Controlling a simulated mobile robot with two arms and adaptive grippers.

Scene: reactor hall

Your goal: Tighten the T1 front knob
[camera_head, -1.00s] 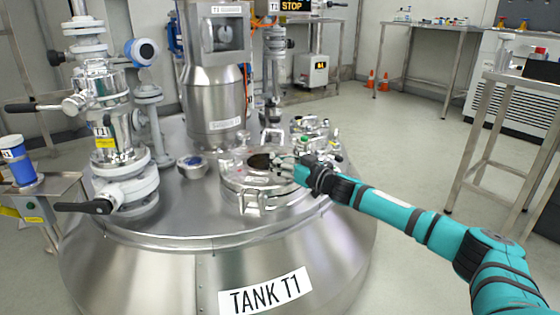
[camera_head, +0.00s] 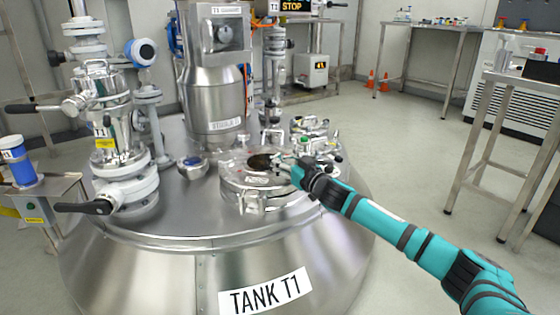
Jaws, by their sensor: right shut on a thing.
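The steel tank T1 (camera_head: 140,225) fills the middle of the view, with a "TANK T1" label on its front. A round hatch (camera_head: 252,186) with a dark round window (camera_head: 261,161) sits on its top. My right gripper (camera_head: 282,164) is at the right part of the hatch, its fingers closed on the T1 front knob. The fingers hide most of the knob, so its exact position cannot be told. My left gripper is not in view.
A valve stack with a black handle (camera_head: 83,207) stands at the left on the tank. A tall steel motor column (camera_head: 213,95) rises behind the hatch. A small sight port (camera_head: 192,167) lies left of the hatch. Steel tables and open floor are at the right.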

